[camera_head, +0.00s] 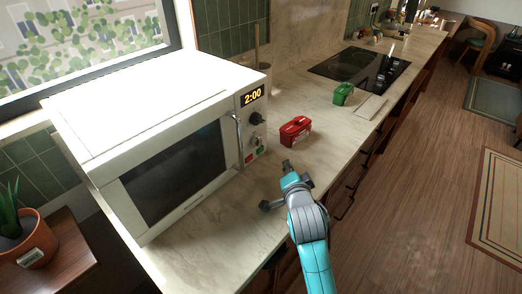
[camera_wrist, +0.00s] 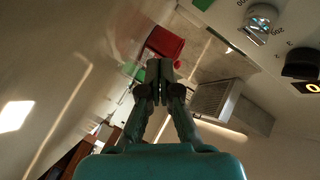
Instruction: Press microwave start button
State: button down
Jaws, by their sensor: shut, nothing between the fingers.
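The white microwave (camera_head: 165,120) stands on the counter at the left, its door shut and its display (camera_head: 252,95) reading 2:00. Its panel at the right of the door has two knobs (camera_head: 256,118), with a red button (camera_head: 249,158) and a green button (camera_head: 260,149) near the bottom. In the wrist view, part of the panel fills the top right, with the green button (camera_wrist: 203,3) cut by the top edge. My gripper (camera_head: 287,165) is shut and empty, above the counter to the right of the panel and apart from it. Its closed fingertips (camera_wrist: 160,74) show in the wrist view.
A red box (camera_head: 295,131) sits on the counter just beyond my gripper; a green one (camera_head: 343,94) is farther back. Beyond lies a black cooktop (camera_head: 360,68). A potted plant (camera_head: 28,245) is at the lower left. Open floor lies to the right.

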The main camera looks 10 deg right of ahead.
aim_at(261, 150)
jog(key=shift+w+a, duration=0.7)
jog(key=shift+w, duration=0.25)
jog(key=shift+w+a, duration=0.65)
jog(key=shift+w, duration=0.3)
jog(key=shift+w+a, duration=0.7)
jog(key=shift+w, duration=0.25)
jog(key=shift+w+a, duration=0.1)
jog(key=shift+w, duration=0.05)
jog(key=shift+w+a, duration=0.15)
jog(key=shift+w, duration=0.05)
